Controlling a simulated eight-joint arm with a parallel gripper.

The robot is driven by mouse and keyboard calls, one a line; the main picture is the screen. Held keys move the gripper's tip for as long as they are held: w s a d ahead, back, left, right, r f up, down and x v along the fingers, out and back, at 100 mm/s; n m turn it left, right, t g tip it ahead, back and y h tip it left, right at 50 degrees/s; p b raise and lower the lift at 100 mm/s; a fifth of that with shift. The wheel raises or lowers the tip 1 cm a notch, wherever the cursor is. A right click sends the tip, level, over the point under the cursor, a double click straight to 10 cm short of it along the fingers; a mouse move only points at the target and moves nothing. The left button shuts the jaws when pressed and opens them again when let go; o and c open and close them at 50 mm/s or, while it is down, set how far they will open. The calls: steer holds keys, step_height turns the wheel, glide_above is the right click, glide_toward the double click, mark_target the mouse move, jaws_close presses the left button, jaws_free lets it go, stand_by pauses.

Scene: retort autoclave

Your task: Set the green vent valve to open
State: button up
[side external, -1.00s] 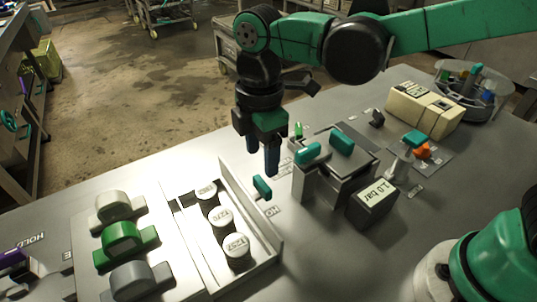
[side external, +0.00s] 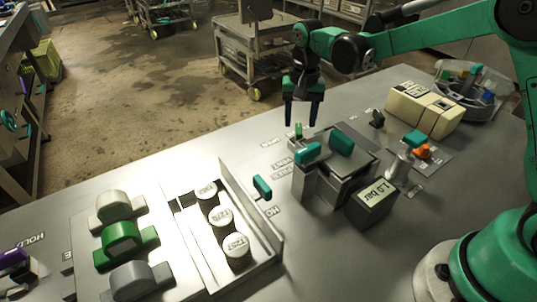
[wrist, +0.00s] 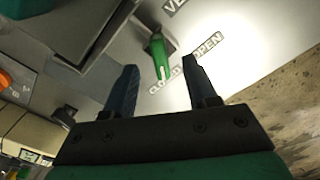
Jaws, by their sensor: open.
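The green vent valve (wrist: 160,58) is a small green lever in the wrist view. Its free end points at the CLOSED label (wrist: 164,82), and the OPEN label (wrist: 207,46) lies to its right. In the side view the valve (side external: 298,131) shows as a small green piece behind the teal-handled block. My gripper (side external: 301,123) is open and points down, just above the valve. In the wrist view the lever appears between the two fingers of my gripper (wrist: 160,67), with gaps on both sides. I cannot tell the exact height of the fingertips over it.
A grey block with teal handles (side external: 341,142) stands close in front of the valve. A box reading 1.0 bar (side external: 375,197), an orange knob (side external: 423,151) and a cream box (side external: 424,108) are to the right. A tray with white-lidded jars (side external: 262,228) is at left.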

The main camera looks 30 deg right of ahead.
steer(key=shift+f, duration=1.3)
jaws_close()
steer(key=shift+n, duration=0.4)
steer(key=n, duration=0.6)
steer(key=shift+n, duration=0.3)
steer(key=n, duration=0.6)
steer(key=shift+d, duration=0.1)
steer(key=shift+n, duration=0.4)
jaws_free()
